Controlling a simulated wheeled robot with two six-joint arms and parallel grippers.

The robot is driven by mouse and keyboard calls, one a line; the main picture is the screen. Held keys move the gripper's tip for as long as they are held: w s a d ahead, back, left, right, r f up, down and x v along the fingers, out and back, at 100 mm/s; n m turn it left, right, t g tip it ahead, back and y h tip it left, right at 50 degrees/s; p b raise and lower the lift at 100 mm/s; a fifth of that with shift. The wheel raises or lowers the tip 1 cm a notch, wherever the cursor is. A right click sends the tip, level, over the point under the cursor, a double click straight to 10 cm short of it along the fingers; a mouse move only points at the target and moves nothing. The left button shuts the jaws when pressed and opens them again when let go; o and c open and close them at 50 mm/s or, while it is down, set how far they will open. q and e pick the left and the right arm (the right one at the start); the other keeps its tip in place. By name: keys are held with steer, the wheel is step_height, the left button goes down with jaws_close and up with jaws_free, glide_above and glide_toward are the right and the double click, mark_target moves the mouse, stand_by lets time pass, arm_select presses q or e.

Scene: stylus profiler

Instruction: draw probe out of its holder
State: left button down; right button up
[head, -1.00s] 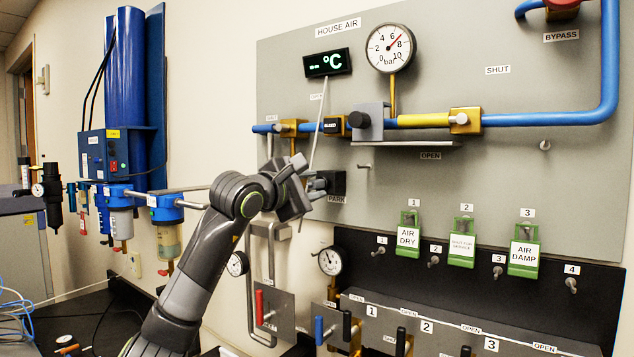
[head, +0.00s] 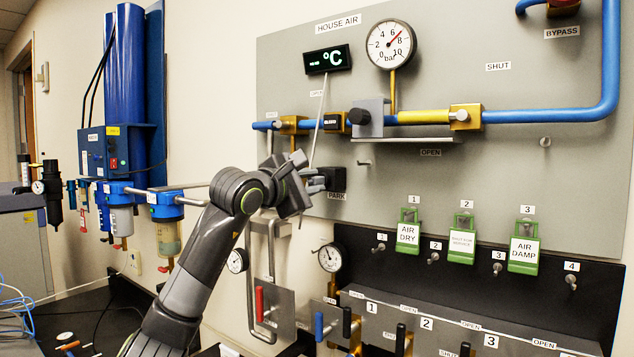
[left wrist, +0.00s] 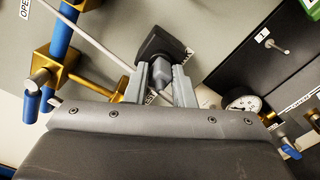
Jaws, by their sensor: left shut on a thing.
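The probe (left wrist: 157,84) is a grey, stubby body whose front end is in the black holder block (left wrist: 162,50), next to the PARK label. The same holder (head: 338,178) shows on the grey panel in the head view. My left gripper (head: 318,184) reaches it from the left. In the left wrist view its two grey fingers (left wrist: 160,85) are on either side of the probe, shut on it, with the tips close to the holder face. A thin grey lead (head: 319,120) runs from the °C display (head: 328,60) down behind my gripper. The probe's inner end is hidden.
A blue and yellow pipe (head: 424,117) with brass fittings crosses the panel above the holder. A small peg (head: 364,163) sticks out right of it. Below are a round gauge (head: 330,257) and several coloured valve handles. Blue filters (head: 165,225) hang at left.

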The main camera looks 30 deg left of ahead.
mark_target(311, 181)
arm_select(q)
steer(key=shift+s, duration=0.1)
steer(key=shift+s+b, duration=0.4)
steer(key=shift+s, duration=0.05)
steer(key=shift+s, duration=0.1)
stand_by(0.3)
steer(key=shift+s+a, duration=0.1)
steer(key=shift+s, duration=0.05)
steer(key=shift+s+f+b, duration=0.1)
steer(key=shift+s+b, duration=0.35)
steer(key=shift+b, duration=0.1)
steer(key=shift+s+a+b, duration=0.1)
steer(key=shift+s+b, duration=0.45)
steer(key=shift+s, duration=0.4)
steer(key=shift+s, duration=0.1)
steer(key=shift+s+a+r, duration=0.1)
steer(key=shift+s+r, duration=0.45)
steer(key=shift+s, duration=0.25)
steer(key=shift+s+a+r, duration=0.1)
steer(key=shift+s+r, duration=0.45)
steer(key=shift+s, duration=0.3)
steer(key=shift+s+r, duration=0.55)
steer(key=shift+s, duration=0.25)
